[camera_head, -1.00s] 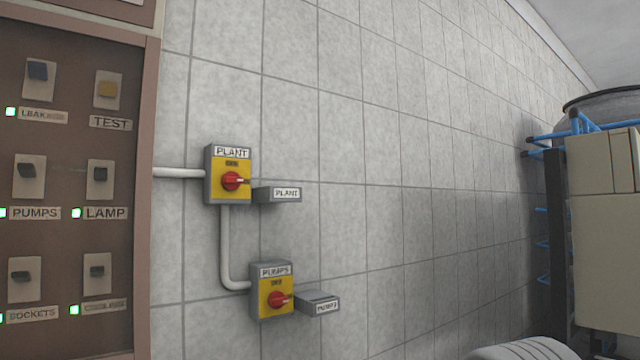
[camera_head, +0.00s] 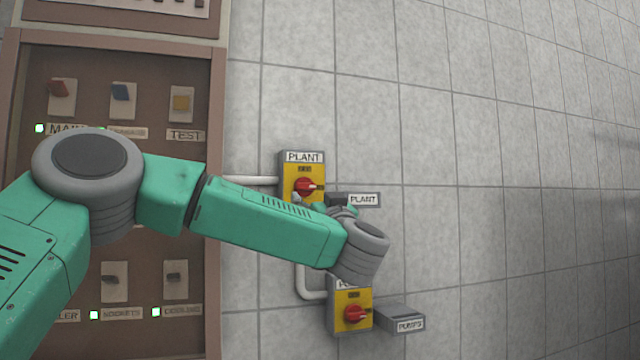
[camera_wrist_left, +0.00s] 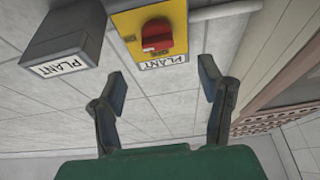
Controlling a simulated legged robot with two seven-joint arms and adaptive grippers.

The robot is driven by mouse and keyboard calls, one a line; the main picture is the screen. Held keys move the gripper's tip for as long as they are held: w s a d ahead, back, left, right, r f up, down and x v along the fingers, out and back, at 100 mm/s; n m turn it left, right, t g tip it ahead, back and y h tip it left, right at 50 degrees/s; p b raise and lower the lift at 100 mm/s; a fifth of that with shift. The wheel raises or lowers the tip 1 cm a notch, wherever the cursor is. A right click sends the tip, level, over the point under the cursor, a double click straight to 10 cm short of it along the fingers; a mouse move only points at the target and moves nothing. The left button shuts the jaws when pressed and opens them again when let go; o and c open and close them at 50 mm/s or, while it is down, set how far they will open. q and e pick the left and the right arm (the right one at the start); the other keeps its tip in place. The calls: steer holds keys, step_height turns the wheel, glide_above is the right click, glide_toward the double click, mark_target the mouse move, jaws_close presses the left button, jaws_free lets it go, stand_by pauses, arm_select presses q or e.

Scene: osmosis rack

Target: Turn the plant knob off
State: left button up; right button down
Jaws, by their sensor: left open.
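The red plant knob (camera_head: 304,186) sits on a yellow-faced grey box (camera_head: 290,160) labelled PLANT on the tiled wall. My left arm reaches in from the left across the panel, and its wrist hides part of the area below this box. In the left wrist view, which is upside down, the red knob (camera_wrist_left: 157,36) shows on its yellow plate. My left gripper (camera_wrist_left: 163,85) is open and empty there. Its two fingers point toward the plant box, one to each side of the knob, apart from it. My right gripper is not in view.
A small grey PLANT-labelled box (camera_head: 364,199) juts out right beside the knob box. The pumps box (camera_head: 352,313) with its own red knob is below, with another labelled box (camera_head: 403,318) beside it. The brown switch panel (camera_head: 216,110) is left. Bare wall lies right.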

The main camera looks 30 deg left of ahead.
mark_target(308, 187)
arm_select(q)
steer(key=x, duration=0.4)
steer(key=a+f+p+x, duration=0.1)
steer(key=x, duration=0.2)
steer(key=shift+s, duration=0.2)
steer(key=shift+w+d+r+p, duration=0.2)
steer(key=shift+w+d+r, duration=0.05)
steer(key=shift+w+r, duration=0.25)
steer(key=shift+w+d+r+p, duration=0.15)
steer(key=shift+w+d+r, duration=0.15)
steer(key=shift+w+r, duration=0.2)
steer(key=shift+w+d+r, duration=0.1)
steer(key=shift+d+r, duration=0.15)
steer(key=a, duration=0.3)
steer(key=shift+f, duration=0.4)
steer(key=shift+c, duration=0.8)
steer(key=shift+a+r, duration=0.1)
steer(key=shift+a, duration=0.05)
steer(key=c, duration=0.8)
steer(key=shift+d, duration=0.3)
steer(key=shift+c, duration=1)
steer(key=shift+w+d, duration=0.1)
steer(key=shift+d, duration=0.25)
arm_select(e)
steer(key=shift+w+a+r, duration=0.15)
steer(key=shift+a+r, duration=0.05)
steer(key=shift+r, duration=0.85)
